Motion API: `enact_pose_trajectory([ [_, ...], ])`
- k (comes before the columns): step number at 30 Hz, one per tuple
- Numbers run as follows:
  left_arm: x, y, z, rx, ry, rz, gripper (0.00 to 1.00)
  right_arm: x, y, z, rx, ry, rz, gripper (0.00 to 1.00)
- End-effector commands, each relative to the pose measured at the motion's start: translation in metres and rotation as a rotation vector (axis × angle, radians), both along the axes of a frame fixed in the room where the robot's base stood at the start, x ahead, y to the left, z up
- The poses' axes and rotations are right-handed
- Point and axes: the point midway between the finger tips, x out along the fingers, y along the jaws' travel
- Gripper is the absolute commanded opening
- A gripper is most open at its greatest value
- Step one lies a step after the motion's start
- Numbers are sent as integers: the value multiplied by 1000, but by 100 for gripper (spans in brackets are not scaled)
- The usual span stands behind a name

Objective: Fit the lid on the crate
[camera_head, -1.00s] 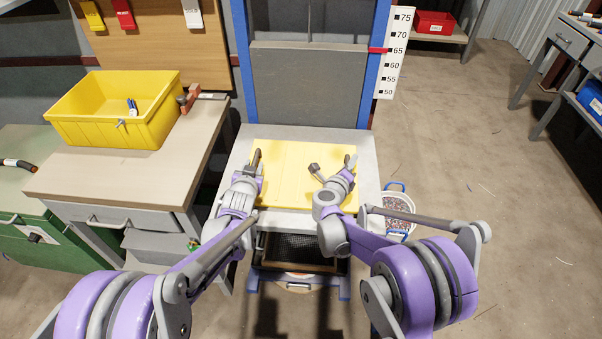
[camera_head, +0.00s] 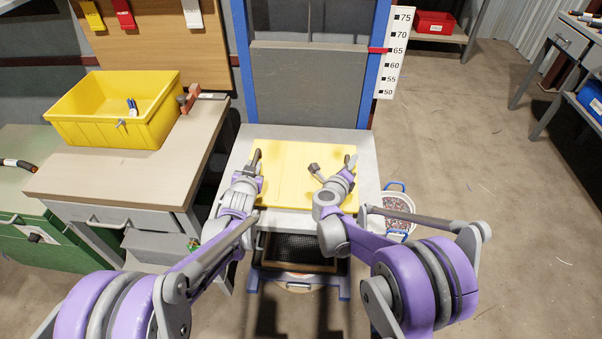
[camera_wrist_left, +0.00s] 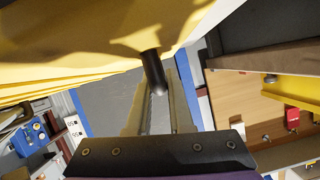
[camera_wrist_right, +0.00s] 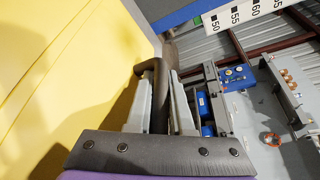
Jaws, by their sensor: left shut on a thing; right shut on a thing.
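A flat yellow panel with faint seams, seemingly the lid (camera_head: 300,165), fills most of the grey tabletop in front of me. My left gripper (camera_head: 257,160) is at its left edge, shut on a dark handle; the dark rod also shows in the left wrist view (camera_wrist_left: 153,72). My right gripper (camera_head: 350,163) is at its right edge, shut on a dark bent handle (camera_wrist_right: 160,95). An open yellow crate (camera_head: 95,130) stands on the bench at the left, with a small blue-handled tool inside. I cannot tell whether anything lies under the panel.
The grey table (camera_head: 368,160) has blue posts and a grey back panel behind it. A height scale (camera_head: 395,55) stands at the right post. A white bucket of scrap (camera_head: 396,208) is on the floor at the right. A wooden-topped bench (camera_head: 120,172) is close on the left.

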Motion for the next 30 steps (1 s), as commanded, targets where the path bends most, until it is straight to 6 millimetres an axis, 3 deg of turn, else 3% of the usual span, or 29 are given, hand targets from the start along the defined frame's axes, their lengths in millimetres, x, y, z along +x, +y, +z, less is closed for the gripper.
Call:
enact_pose_trajectory([
  [22,0,0,2,0,-1,0,0,0,0,2,0,-1,1,0],
  [30,-2,0,25,0,-8,-1,0,-2,0,25,0,-8,1,0],
])
